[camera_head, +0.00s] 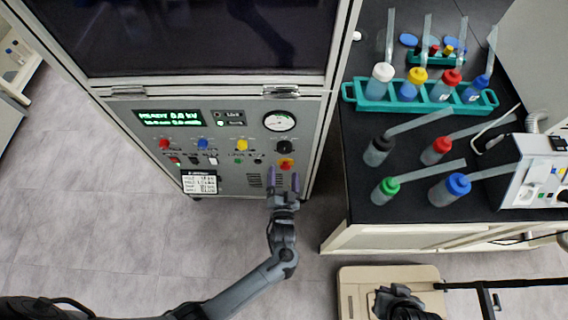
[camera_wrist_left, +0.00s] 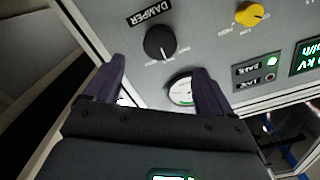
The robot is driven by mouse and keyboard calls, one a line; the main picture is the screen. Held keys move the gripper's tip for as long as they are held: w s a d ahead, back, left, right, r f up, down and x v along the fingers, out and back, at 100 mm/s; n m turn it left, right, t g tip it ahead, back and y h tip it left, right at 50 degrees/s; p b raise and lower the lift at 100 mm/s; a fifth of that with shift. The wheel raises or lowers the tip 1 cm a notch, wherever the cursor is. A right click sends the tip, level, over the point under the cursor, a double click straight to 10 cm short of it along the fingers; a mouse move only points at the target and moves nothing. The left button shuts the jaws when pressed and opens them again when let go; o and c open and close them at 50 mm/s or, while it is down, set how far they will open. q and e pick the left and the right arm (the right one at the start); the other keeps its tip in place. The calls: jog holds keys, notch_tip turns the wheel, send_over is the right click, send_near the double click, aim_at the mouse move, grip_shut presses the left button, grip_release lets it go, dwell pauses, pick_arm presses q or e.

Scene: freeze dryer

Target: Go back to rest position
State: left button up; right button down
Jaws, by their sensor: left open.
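My left gripper (camera_head: 283,180) is in front of the lower right part of the freeze dryer's control panel (camera_head: 230,175). Its two purple-grey fingers are apart with nothing visible between them. In the left wrist view the open gripper (camera_wrist_left: 158,78) points at the panel, with the black damper knob (camera_wrist_left: 160,43) just beyond the fingertips. The round gauge (camera_wrist_left: 182,90) is partly hidden behind the right finger. In the head view a red-and-yellow knob (camera_head: 286,163) sits just above the fingers. I cannot make out my right gripper.
A black bench (camera_head: 360,205) to the right holds a green rack (camera_head: 349,91) of capped bottles and several loose bottles. A white device (camera_head: 540,175) stands at its right edge. A beige object (camera_head: 355,285) with a dark top is at the bottom. Floor (camera_head: 90,230) is clear at left.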

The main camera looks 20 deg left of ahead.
pick_arm(q)
jog(key=shift+s+d, duration=0.25)
jog(key=shift+s, duration=0.45)
